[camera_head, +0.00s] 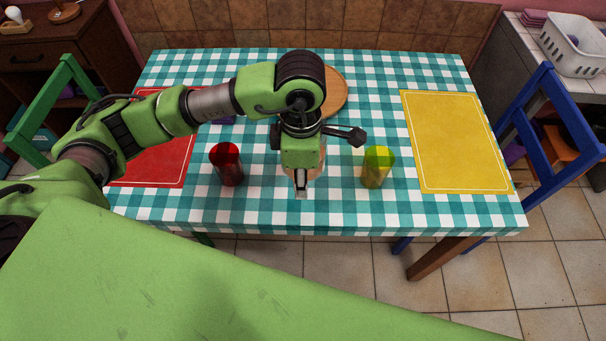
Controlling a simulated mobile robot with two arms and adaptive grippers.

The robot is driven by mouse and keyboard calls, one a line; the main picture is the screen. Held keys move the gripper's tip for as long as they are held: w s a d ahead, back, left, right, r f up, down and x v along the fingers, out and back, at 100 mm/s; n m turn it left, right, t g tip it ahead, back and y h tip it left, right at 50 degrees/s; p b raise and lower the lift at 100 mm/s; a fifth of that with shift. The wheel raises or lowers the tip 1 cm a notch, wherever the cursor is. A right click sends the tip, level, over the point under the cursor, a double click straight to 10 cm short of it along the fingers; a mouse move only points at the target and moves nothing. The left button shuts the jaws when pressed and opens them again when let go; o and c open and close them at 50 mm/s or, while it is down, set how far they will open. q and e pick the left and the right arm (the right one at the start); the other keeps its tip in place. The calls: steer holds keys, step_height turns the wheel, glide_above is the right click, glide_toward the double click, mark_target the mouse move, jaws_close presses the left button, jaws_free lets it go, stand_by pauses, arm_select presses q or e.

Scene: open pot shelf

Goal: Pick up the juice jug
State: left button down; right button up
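My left arm reaches in from the left, and its gripper (301,154) points down over the middle of the table near the front edge. A pinkish-tan object (320,164), perhaps the juice jug, shows in small part beneath and beside the gripper. The gripper hides most of it, so I cannot tell its full shape or whether the fingers touch it. The finger opening is not clear from this view. My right gripper is not in view.
A red glass (229,166) stands left of the gripper and a yellow-green glass (376,167) right of it. A round wooden board (336,92) lies behind. A red mat (150,165) and a yellow mat (455,140) flank them on the checkered table (400,212). The yellow mat is empty.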

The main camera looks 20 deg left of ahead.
arm_select(q)
steer(key=s+d+r+b, duration=0.1)
steer(key=s+r, duration=0.3)
steer(key=s, duration=0.4)
steer(key=shift+s+d+b, duration=0.3)
steer(key=shift+s+d, duration=0.05)
steer(key=shift+s, duration=0.05)
steer(key=shift+r, duration=0.1)
stand_by(2.9)
